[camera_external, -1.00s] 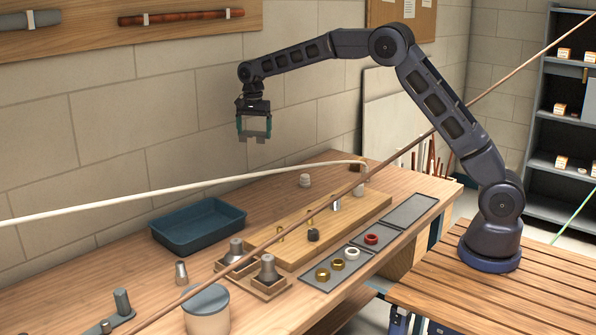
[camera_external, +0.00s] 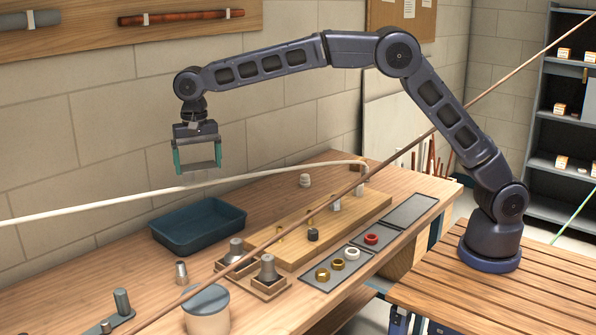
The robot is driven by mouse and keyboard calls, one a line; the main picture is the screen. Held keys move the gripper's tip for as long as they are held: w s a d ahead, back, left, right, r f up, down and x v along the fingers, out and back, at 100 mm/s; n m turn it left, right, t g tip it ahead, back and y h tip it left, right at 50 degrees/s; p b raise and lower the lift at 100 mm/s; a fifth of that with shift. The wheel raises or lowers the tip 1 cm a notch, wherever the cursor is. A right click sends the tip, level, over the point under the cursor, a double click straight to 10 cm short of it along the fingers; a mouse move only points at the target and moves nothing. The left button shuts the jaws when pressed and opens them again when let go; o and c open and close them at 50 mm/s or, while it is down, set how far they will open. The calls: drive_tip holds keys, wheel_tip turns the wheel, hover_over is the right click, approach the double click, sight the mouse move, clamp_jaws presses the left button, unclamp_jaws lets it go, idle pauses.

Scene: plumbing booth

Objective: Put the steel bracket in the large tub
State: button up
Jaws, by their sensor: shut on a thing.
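My gripper (camera_external: 197,164) is up in the air in front of the block wall, at the left of the middle. Its teal fingers are shut on the grey steel bracket (camera_external: 198,168), which spans the space between them. The bracket's lower part is hard to make out against the wall and the pale pipe. The large tub (camera_external: 170,240), dark blue, rectangular and open, stands on the workbench below the gripper. The bracket is well above it and apart from it. The part of the tub's inside that shows looks empty.
A long pale pipe (camera_external: 110,202) and a copper-coloured pipe (camera_external: 305,216) cross the view. A wooden board (camera_external: 290,255) with fittings lies right of the tub. A lidded pot (camera_external: 207,318) and small metal parts stand at the front. Trays (camera_external: 330,283) hold rings.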

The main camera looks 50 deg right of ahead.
drive_tip(key=s+a+r+n, duration=0.2)
drive_tip(key=s+a+n, duration=0.1)
drive_tip(key=s+a, duration=0.8)
drive_tip(key=n, duration=0.2)
hover_over(208, 292)
wheel_tip(208, 292, down, 19)
drive_tip(key=shift+f, duration=0.1)
drive_tip(key=shift+f, duration=0.15)
drive_tip(key=o, duration=0.8)
wheel_tip(208, 292, up, 12)
drive_tip(key=shift+r, duration=0.15)
drive_tip(key=shift+d, duration=0.1)
